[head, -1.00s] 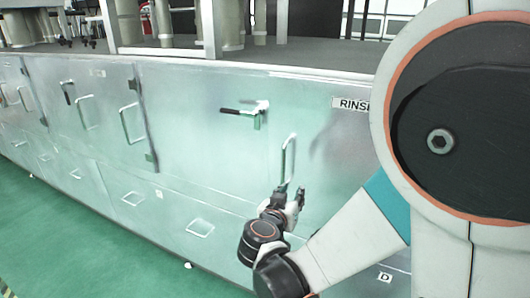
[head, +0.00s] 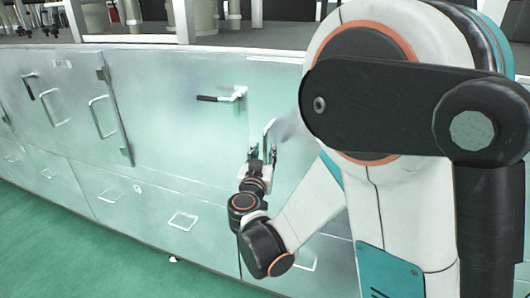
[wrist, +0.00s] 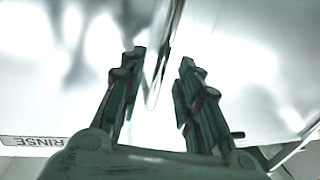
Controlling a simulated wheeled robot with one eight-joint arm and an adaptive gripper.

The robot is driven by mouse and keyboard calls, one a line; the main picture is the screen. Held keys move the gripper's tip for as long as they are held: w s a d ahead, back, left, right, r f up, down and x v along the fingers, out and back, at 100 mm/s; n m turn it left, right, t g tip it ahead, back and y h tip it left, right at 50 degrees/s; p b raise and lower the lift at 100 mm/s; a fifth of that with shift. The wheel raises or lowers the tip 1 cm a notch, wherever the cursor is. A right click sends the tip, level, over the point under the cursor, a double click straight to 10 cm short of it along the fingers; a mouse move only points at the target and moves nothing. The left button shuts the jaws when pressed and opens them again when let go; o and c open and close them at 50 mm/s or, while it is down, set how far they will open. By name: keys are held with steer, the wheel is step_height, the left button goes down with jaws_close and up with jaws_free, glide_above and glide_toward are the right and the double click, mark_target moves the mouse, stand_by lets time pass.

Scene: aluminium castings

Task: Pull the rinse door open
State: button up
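The rinse door (head: 279,98) is a pale metal panel that looks flush with the cabinet front. Its upright bar handle (head: 268,129) shows just above my gripper (head: 263,155) in the head view. My arm hides much of the door there. In the wrist view the shiny handle (wrist: 165,48) runs between the two dark fingers of my gripper (wrist: 161,60). The fingers are open, with a gap on both sides of the bar. The RINSE label (wrist: 34,141) shows upside down at the lower left of the wrist view.
A black lever latch (head: 218,98) sticks out near the door's left seam. Other doors and drawers with bar handles (head: 103,117) line the cabinet to the left. A drawer handle (head: 184,221) lies low. Green floor (head: 60,255) is clear in front.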

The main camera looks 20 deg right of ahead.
mark_target(265, 150)
steer(key=shift+x, duration=1.6)
jaws_close()
steer(key=shift+s, duration=0.15)
